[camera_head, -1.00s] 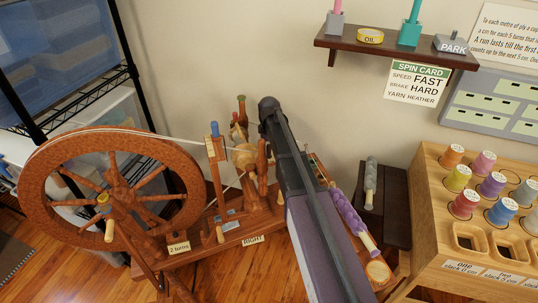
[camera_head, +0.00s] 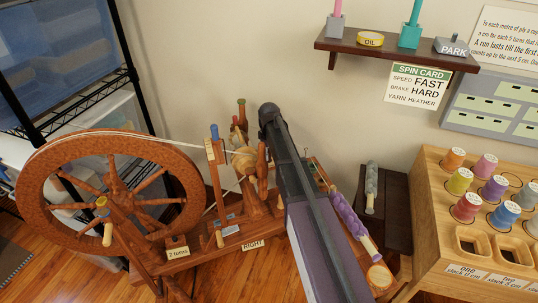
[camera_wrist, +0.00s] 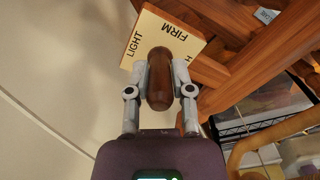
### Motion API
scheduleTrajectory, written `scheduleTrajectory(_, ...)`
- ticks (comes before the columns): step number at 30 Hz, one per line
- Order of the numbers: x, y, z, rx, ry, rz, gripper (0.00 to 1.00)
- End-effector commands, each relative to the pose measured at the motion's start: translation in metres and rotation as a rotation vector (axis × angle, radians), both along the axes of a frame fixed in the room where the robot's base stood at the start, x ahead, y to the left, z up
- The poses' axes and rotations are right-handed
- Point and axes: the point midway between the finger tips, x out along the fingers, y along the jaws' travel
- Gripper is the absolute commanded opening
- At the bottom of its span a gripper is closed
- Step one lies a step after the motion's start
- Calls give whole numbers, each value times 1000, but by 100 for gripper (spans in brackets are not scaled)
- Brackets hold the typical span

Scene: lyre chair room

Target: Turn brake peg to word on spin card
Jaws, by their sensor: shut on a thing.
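The brown wooden brake peg (camera_wrist: 160,82) stands between the grey fingers of my gripper (camera_wrist: 160,88) in the wrist view. The gripper is shut on it. Behind the peg is a cream dial plate (camera_wrist: 146,29) with LIGHT at its left and FIRM at its upper right. At the right, a word starting with H is mostly hidden by a finger. Where the peg points is unclear. The spin card (camera_head: 418,84) hangs on the wall under the shelf and reads SPEED FAST, BRAKE HARD, YARN HEATHER. In the head view, my arm hides the gripper and peg.
The spinning wheel (camera_head: 35,190) stands left of my arm, with tags "2 turns" (camera_head: 178,252) and "RIGHT" (camera_head: 252,245). A purple roll (camera_head: 347,214) lies right of my arm. A wooden spool rack (camera_head: 435,185) stands at the right, below a dark wall shelf (camera_head: 345,47).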

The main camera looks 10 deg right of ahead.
Motion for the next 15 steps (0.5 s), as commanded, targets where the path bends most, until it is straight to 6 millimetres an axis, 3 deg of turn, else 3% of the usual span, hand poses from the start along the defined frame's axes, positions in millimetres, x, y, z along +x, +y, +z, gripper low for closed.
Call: scheduleTrajectory(15, 0, 0, 0, 0, 0, -148, 0)
